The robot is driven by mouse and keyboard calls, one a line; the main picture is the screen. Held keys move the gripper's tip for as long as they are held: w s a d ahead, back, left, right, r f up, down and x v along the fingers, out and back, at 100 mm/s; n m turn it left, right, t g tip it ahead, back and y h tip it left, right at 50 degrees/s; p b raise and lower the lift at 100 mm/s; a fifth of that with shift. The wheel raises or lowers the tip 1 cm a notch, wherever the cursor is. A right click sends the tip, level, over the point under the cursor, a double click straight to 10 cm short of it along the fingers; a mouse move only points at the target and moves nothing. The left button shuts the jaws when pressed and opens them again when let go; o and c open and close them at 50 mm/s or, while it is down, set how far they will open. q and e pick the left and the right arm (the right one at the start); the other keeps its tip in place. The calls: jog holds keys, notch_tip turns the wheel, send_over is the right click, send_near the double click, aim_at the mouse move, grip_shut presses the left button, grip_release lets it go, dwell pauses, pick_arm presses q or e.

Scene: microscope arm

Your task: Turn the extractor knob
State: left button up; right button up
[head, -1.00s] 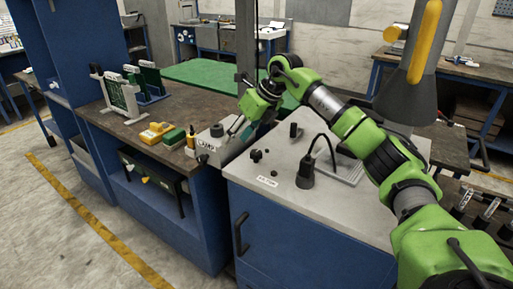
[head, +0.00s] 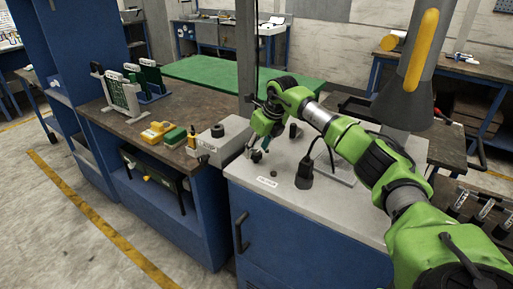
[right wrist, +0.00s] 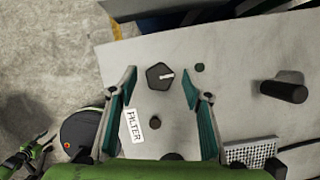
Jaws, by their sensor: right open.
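The extractor knob (right wrist: 160,77) is a dark, five-sided knob with a white pointer mark, on the pale grey cabinet top (right wrist: 235,55). My right gripper (right wrist: 158,72) is open above the top, its teal-padded fingers on either side of the knob in the right wrist view, with clear gaps. I cannot tell its height over the knob. In the head view the right gripper (head: 257,150) points down at the left rear of the top and largely hides the knob. Something green and black at the left of the right wrist view, probably my left gripper (right wrist: 30,152), is too small to read.
A FILTER label (right wrist: 134,126) lies near the knob, with a small dark button (right wrist: 199,67) beside it. A black post (right wrist: 284,92) stands to the right. In the head view, a grey box (head: 220,140) sits close left of the gripper, and a hood (head: 405,100) hangs at right.

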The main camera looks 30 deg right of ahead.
jog(key=shift+w+f, duration=0.25)
jog(key=shift+f, duration=0.4)
jog(key=c, duration=1.1)
